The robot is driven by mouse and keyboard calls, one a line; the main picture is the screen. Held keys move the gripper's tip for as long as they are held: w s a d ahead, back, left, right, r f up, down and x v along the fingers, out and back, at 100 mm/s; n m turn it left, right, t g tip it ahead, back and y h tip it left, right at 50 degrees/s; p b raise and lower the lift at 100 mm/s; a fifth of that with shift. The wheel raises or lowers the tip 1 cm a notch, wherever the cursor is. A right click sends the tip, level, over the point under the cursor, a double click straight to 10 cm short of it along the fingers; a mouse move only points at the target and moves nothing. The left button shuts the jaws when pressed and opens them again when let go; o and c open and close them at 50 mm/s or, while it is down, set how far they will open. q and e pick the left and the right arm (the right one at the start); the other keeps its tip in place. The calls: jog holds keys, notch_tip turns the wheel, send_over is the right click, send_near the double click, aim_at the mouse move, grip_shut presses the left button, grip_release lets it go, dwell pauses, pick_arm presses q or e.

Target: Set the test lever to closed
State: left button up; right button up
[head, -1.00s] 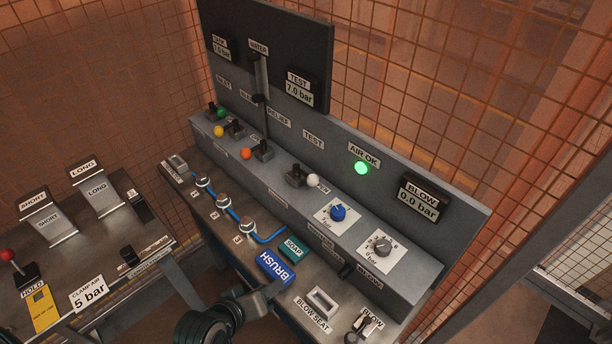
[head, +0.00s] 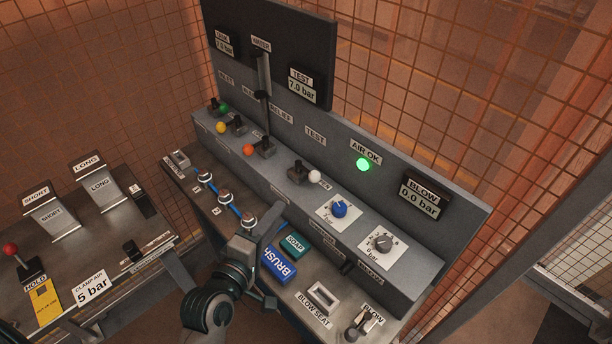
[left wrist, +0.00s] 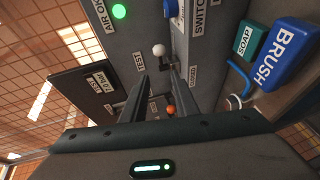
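The test lever is a dark base (head: 297,172) with a white ball knob (head: 314,176) on the sloped console, below the TEST label (head: 315,137). The knob leans to the right of its base, toward a partly hidden label ending in "EN". In the left wrist view the white knob (left wrist: 158,50) shows just beyond and between my fingertips. My left gripper (head: 262,238) is over the bench, left of and below the lever. Its two fingers (left wrist: 160,72) are apart with nothing between them. My right gripper is not in view.
Levers with orange (head: 249,150), yellow (head: 221,128) and green knobs stand left of the test lever. A blue dial (head: 339,209) and grey dial (head: 382,243) are at right. The blue brush block (head: 279,266) and soap block (head: 295,244) lie near my gripper. AIR OK glows green.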

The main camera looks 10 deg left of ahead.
pick_arm(q)
jog(key=p, duration=0.5)
send_near(307, 172)
jog(key=x, duration=0.8)
jog(key=shift+w+d+f, duration=0.1)
jog(key=shift+d, duration=0.15)
